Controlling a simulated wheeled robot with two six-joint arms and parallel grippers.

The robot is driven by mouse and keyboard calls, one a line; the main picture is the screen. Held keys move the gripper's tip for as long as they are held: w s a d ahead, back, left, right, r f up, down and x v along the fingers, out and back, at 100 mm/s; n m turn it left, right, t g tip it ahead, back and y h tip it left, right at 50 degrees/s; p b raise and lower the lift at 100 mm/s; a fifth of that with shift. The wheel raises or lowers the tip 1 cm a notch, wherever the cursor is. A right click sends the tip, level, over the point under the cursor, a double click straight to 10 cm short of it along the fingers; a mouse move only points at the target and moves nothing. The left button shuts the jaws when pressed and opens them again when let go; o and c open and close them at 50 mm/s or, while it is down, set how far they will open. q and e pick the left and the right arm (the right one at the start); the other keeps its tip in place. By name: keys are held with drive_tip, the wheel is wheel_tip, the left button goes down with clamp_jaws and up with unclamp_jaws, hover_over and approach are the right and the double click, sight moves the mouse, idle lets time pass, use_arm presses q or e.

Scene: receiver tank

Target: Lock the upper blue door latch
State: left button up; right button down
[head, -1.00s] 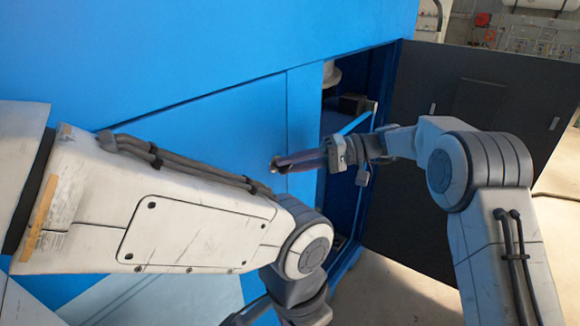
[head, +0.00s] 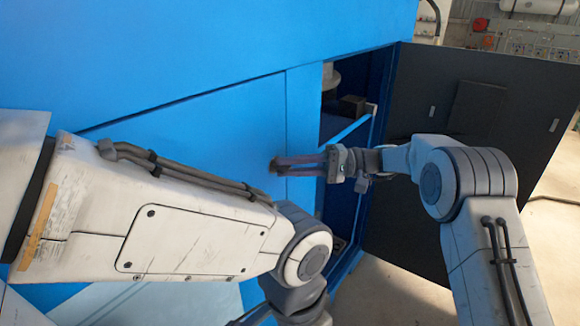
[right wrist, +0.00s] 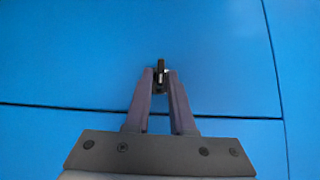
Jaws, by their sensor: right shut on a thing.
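The blue door (head: 215,130) is a closed blue panel on the big blue housing. Its small dark latch (right wrist: 160,73) shows in the right wrist view between the tips of my right gripper (right wrist: 160,80). In the head view my right gripper (head: 277,165) reaches in from the right, its two purple-grey fingers pointing left at the door face. It is shut on the latch, and the fingers cover most of it. My left arm crosses the lower left; its gripper end is cut off at the bottom edge, so its jaws cannot be judged.
An open dark grey door (head: 480,130) stands at the right, behind my right arm. Between it and the blue panel is an open compartment (head: 345,105) with dark parts and a blue bar (head: 350,130). Bare floor (head: 390,295) shows below.

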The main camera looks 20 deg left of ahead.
drive_tip(key=c, duration=0.9)
unclamp_jaws()
drive_tip(key=shift+c, duration=0.2)
drive_tip(key=b+v, duration=0.2)
drive_tip(key=v, duration=0.8)
drive_tip(key=shift+d+b, duration=0.3)
drive_tip(key=shift+b, duration=0.1)
drive_tip(key=shift+w, duration=0.15)
